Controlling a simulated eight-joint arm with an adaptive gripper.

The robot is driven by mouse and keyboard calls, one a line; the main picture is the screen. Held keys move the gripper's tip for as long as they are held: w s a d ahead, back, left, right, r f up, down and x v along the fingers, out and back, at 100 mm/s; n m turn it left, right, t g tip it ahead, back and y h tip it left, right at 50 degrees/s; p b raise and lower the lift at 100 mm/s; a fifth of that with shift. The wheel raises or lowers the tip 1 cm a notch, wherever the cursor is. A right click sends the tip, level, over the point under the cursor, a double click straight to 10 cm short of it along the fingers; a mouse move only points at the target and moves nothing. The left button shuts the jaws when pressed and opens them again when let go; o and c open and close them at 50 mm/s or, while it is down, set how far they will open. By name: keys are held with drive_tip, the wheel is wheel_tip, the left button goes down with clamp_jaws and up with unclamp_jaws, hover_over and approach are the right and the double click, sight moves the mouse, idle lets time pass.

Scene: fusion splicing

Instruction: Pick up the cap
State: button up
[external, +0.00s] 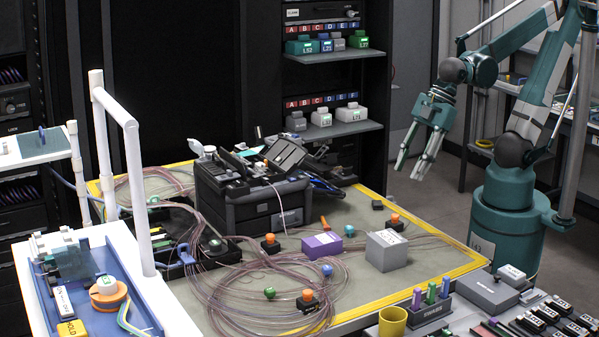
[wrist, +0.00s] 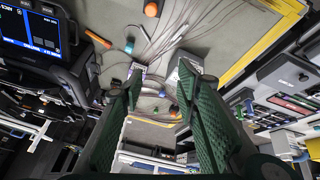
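I cannot tell for sure which piece is the cap. Small candidates on the table are a green knob-like piece (external: 269,293), a blue one (external: 327,270), another blue one (external: 349,230) and orange-topped black pieces (external: 308,300). A white and green piece (external: 106,285) sits on an orange disc on the left bench. My gripper (external: 410,170) hangs in the air beyond the table's far right side, pointing down, fingers apart and empty. In the wrist view my gripper (wrist: 160,72) is open, with an orange piece (wrist: 151,9) and a blue piece (wrist: 129,46) past its tips.
A black splicer (external: 250,205) stands mid-table, with coiled fibres (external: 240,300) in front. A purple box (external: 322,244) and a grey box (external: 387,250) stand right of it. A white pipe frame (external: 134,190) rises at left. Shelves (external: 335,129) stand behind.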

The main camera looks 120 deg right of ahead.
drive_tip(key=w+d+n+g+p, duration=0.1)
drive_tip(key=w+d+n+p, duration=0.1)
drive_tip(key=w+n, duration=0.15)
drive_tip(key=n+g+p, duration=0.4)
drive_tip(key=n+p, duration=0.4)
drive_tip(key=n, duration=0.1)
hover_over(349, 226)
drive_tip(key=f, duration=1)
drive_tip(key=shift+s+a+f, duration=0.1)
drive_tip(key=shift+a+f, duration=0.2)
drive_tip(key=shift+a, duration=0.1)
drive_tip(key=shift+d+f+n+g, duration=0.2)
drive_tip(key=shift+f+n+g, duration=0.1)
drive_tip(key=shift+f, duration=0.25)
drive_tip(key=shift+f+b, duration=0.35)
drive_tip(key=shift+f, duration=0.95)
drive_tip(key=shift+f+b, duration=0.6)
drive_tip(key=shift+f, duration=2)
